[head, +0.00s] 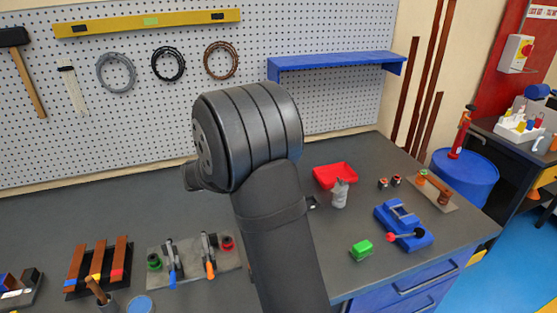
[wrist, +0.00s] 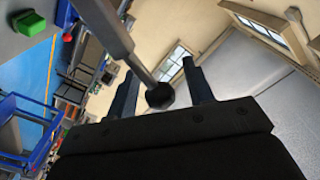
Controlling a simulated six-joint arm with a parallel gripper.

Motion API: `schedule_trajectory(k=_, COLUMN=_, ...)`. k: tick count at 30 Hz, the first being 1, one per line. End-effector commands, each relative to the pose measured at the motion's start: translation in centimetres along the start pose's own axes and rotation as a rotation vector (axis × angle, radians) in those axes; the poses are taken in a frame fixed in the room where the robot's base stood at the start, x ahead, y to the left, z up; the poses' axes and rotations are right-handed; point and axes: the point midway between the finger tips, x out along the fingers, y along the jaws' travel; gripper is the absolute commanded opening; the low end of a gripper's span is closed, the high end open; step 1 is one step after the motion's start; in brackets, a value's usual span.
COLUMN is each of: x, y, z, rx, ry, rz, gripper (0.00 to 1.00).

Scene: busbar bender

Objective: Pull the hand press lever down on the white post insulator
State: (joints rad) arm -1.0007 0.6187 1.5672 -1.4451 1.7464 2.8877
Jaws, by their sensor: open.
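In the wrist view, a grey metal lever (wrist: 108,28) comes down from the top and ends in a black ball knob (wrist: 160,95). The knob shows between the two fingers of my open gripper (wrist: 159,72); I cannot tell whether either finger touches it. In the head view my own arm covers the gripper, the lever and most of the press. A small pale grey upright piece (head: 340,193) stands on the bench just right of my arm; I cannot tell whether it is the white post insulator.
A red bin (head: 335,176), a green block (head: 361,250) and a blue bench tool with a red knob (head: 403,225) lie right of my arm. Two toggle clamps (head: 190,257) and a rack of copper bars (head: 98,266) lie left. A blue shelf (head: 335,65) juts from the pegboard.

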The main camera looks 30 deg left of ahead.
Motion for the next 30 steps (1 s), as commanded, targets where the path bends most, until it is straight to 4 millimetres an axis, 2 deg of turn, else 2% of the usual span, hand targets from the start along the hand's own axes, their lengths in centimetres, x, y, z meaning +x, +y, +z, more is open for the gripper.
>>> schedule_trajectory(k=5, x=-2.3, y=0.0, z=0.1, rx=-0.001, ry=-0.002, rz=-0.002, gripper=0.47)
schedule_trajectory(k=15, x=-10.6, y=0.0, z=0.1, rx=0.001, ry=-0.003, rz=-0.004, gripper=0.47)
schedule_trajectory(k=21, x=-14.7, y=0.0, z=0.0, rx=0.001, ry=-0.002, rz=-0.003, gripper=0.47)
schedule_trajectory(k=25, x=-16.3, y=0.0, z=0.0, rx=0.0, ry=-0.001, rz=-0.001, gripper=0.47)
schedule_trajectory(k=30, x=-17.2, y=0.0, z=0.0, rx=0.0, ry=-0.001, rz=0.0, gripper=0.47)
